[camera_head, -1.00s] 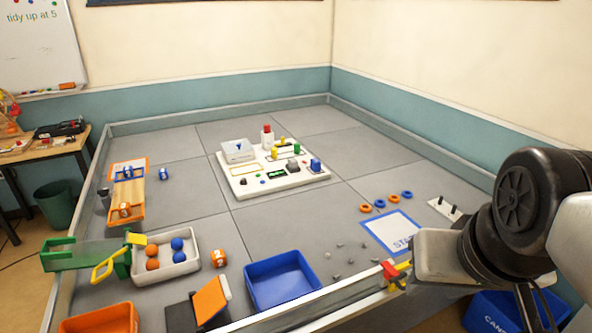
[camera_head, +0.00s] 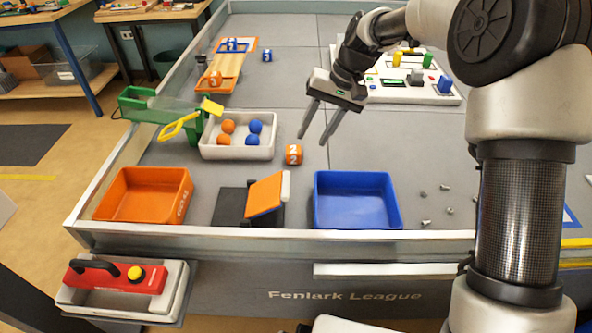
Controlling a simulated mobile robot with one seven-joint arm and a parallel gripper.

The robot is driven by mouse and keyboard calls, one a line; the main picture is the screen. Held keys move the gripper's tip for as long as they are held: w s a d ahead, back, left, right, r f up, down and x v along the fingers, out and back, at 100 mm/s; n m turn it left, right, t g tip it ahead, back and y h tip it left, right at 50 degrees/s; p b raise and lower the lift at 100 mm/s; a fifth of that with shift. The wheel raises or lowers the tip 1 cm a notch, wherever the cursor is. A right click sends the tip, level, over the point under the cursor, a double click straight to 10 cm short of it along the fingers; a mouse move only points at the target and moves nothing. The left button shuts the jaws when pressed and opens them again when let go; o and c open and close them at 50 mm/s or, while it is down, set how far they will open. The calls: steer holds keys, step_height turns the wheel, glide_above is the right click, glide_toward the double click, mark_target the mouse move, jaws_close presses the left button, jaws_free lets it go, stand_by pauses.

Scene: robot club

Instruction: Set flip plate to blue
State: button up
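The flip plate (camera_head: 265,195) shows its orange face and stands tilted on a dark base (camera_head: 229,207), with a white edge strip at its right. It sits between the orange bin and the blue bin, near the front wall of the field. No blue face shows on it. My gripper (camera_head: 318,137) is above the field, behind and to the right of the plate. Its two fingers point down and are spread apart, with nothing between them. An orange numbered cube (camera_head: 291,154) is just left of and below the fingertips in the picture.
The orange bin (camera_head: 112,194) and blue bin (camera_head: 318,205) flank the plate. A white tray (camera_head: 209,153) of orange and blue balls lies behind it, beside a green stand with a yellow lever (camera_head: 178,126). A white device board (camera_head: 378,95) is farther back. Grey floor is clear behind the blue bin.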

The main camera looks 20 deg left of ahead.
mark_target(287, 182)
steer(key=b+x, duration=0.3)
steer(key=x, duration=1.5)
steer(key=shift+a+r+b, duration=0.1)
steer(key=shift+a+b, duration=0.05)
steer(key=shift+b, duration=0.2)
jaws_close()
